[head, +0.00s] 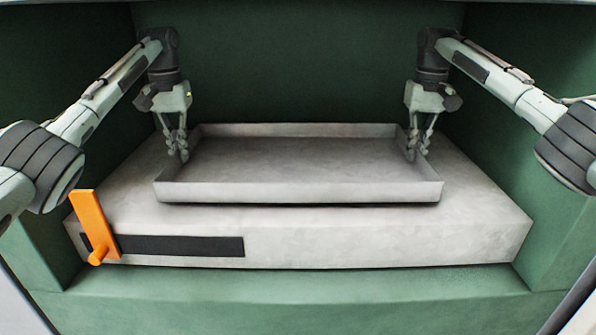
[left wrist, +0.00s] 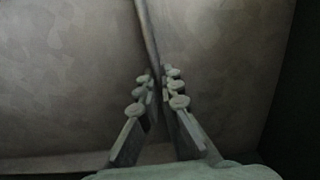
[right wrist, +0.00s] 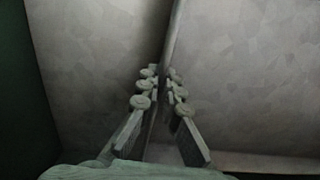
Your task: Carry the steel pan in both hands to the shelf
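The steel pan (head: 300,180) is a wide, shallow grey tray with low walls, level and empty, over the pale block. A dark shadow runs under its front edge; I cannot tell whether a small gap lies beneath it. My left gripper (head: 183,150) is at the pan's left wall, and my right gripper (head: 413,150) is at its right wall. In the left wrist view the fingers (left wrist: 160,82) close on the thin wall from both sides. The right wrist view shows the same at the other wall, with the fingers (right wrist: 160,80) close together around it.
The pale block (head: 380,233) has a dark slot (head: 180,246) in its front face and an orange handle (head: 92,222) at its front left corner. Green walls (head: 300,60) enclose the back and sides. A green ledge (head: 300,290) lies in front. No shelf is clearly recognisable.

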